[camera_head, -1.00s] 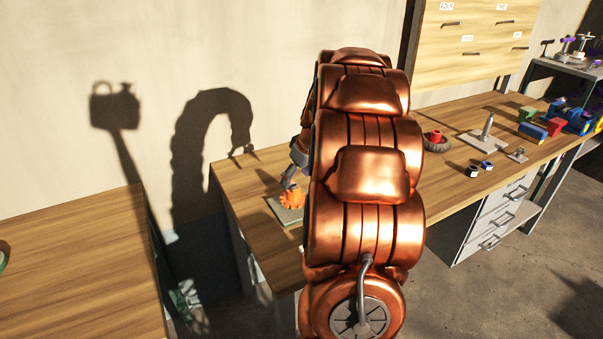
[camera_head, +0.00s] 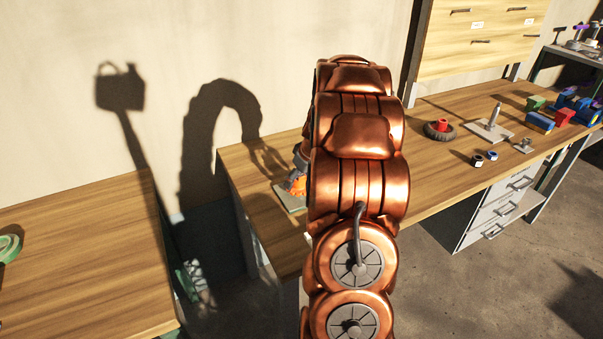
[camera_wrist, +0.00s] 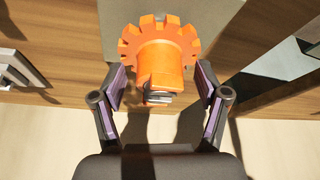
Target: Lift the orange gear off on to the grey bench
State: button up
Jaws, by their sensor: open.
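The orange gear (camera_head: 298,186) is at the left end of the wood-topped bench, partly hidden behind my arm. In the wrist view, the orange gear (camera_wrist: 158,62) shows its toothed rim and a round hub, with a dark, striped end piece at the hub. It is over a grey plate (camera_head: 287,200), also seen in the wrist view (camera_wrist: 205,15). My gripper (camera_wrist: 160,87) is open, with a finger on each side of the hub and gaps showing. In the head view, most of my gripper is hidden by my arm.
The wood-topped bench (camera_head: 440,168) also holds a black wheel with a red hub (camera_head: 440,129), a grey stand (camera_head: 492,128), small round parts and coloured blocks. Another wood-topped bench (camera_head: 85,255) stands at left across a gap. A grey table (camera_head: 580,55) is at far right.

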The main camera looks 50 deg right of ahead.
grip_shut()
jog(key=c, duration=0.6)
grip_release()
jog(key=c, duration=0.8)
jog(key=shift+o, duration=0.2)
jog(key=shift+r, duration=3.55)
